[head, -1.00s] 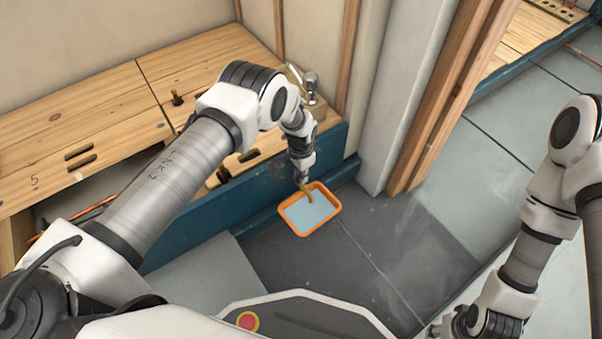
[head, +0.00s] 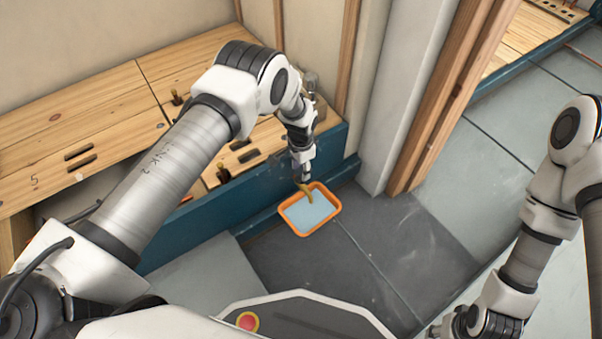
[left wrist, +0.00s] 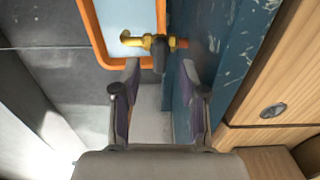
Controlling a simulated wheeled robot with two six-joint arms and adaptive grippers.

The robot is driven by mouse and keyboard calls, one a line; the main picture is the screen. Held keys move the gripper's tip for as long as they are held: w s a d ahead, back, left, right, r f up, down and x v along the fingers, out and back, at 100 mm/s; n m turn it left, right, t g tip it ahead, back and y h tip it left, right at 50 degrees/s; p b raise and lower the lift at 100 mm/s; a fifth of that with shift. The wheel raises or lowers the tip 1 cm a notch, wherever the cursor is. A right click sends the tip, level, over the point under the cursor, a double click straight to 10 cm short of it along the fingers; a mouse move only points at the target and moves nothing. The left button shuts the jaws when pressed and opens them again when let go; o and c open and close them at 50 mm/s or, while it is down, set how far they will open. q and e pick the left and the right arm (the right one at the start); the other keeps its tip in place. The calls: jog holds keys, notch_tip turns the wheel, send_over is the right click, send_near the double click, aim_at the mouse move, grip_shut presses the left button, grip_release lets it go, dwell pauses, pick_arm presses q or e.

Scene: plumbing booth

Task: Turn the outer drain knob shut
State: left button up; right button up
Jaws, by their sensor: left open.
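The outer drain is a brass fitting low on the blue front board, with a dark knob (left wrist: 160,54) and a brass spout (left wrist: 131,39) over the orange-rimmed tray. In the head view the brass spout (head: 306,190) shows just below my left gripper (head: 301,175), which hides the knob there. In the left wrist view my left gripper (left wrist: 158,92) is open, its two fingers apart. The knob lies just beyond the fingertips, in line with the gap; I cannot tell whether either finger touches it. My right gripper (head: 468,322) is at the bottom right, its jaws unclear.
The orange-rimmed tray (head: 329,226) with a pale blue inside sits on the dark floor against the blue board (head: 215,220). A wooden bench (head: 95,107) with slots and small brass valves (head: 177,97) is at left. A pale column (head: 403,100) stands right of the tray.

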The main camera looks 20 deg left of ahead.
aim_at(298, 177)
pick_arm(q)
notch_tip(298, 177, up, 9)
jog(key=shift+f, duration=0.2)
dwell(0.3)
jog(key=s+a+f+n+g+p, duration=0.1)
jog(key=s+a+f+g+p, duration=0.15)
jog(key=s, duration=0.95)
jog(key=s+a+f+n+g+p, duration=0.1)
jog(key=s+a+n+p, duration=0.2)
jog(key=s, duration=0.9)
jog(key=s+a+r+n+t, duration=0.1)
jog(key=s+r, duration=0.1)
jog(key=s, duration=0.5)
jog(key=s+a+r+n+t, duration=0.1)
jog(key=s+r+n, duration=0.1)
jog(key=s, duration=0.5)
notch_tip(298, 177, up, 38)
jog(key=w+n+t+p, duration=0.1)
jog(key=w+p, duration=0.1)
jog(key=p, duration=3.6)
jog(key=shift+w+d, duration=0.25)
